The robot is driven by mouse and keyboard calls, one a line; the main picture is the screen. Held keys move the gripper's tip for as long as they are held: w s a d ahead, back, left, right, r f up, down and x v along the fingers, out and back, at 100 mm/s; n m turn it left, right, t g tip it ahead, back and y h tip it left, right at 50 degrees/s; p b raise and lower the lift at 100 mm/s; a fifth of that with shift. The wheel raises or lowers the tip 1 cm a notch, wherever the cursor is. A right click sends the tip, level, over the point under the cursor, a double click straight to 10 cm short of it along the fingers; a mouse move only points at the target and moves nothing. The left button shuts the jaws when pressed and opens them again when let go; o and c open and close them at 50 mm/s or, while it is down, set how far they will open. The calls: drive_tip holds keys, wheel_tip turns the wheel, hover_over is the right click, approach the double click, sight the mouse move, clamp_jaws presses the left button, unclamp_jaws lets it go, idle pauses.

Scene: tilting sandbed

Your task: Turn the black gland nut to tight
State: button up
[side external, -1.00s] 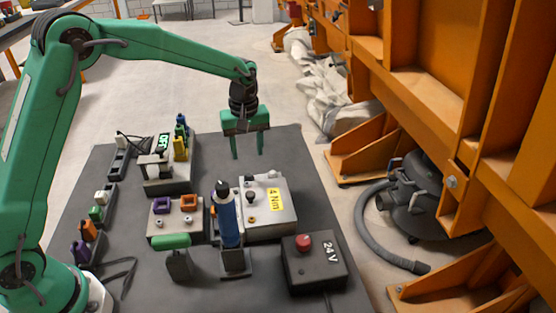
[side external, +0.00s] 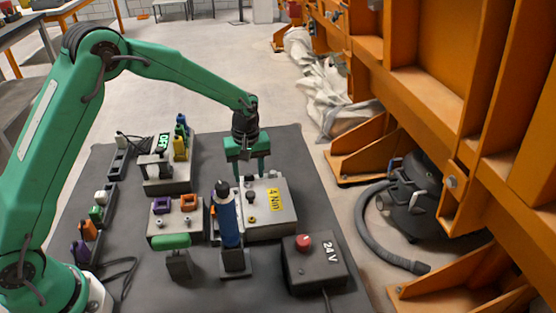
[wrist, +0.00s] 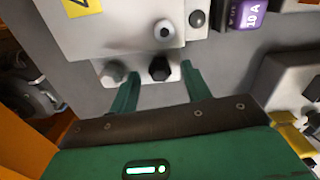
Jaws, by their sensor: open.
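The black gland nut (wrist: 159,69) is a dark hexagonal piece on a pale bracket at the edge of the grey box (side external: 283,213) with the yellow "4 Nm" label. In the wrist view it lies between the tips of my gripper (wrist: 160,71), with a gap on each side. My gripper is open and empty, and its fingers point down. In the side view my gripper (side external: 250,177) hangs at the box's far edge. I cannot tell how far its tips are above the nut.
A metal stub (wrist: 164,31) sticks up from the box. A blue cylinder (side external: 228,220) and a 24V box (side external: 315,268) with a red button stand nearer. A purple 10 A block (wrist: 247,14) is close by.

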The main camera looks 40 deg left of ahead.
drive_tip(key=c, duration=1)
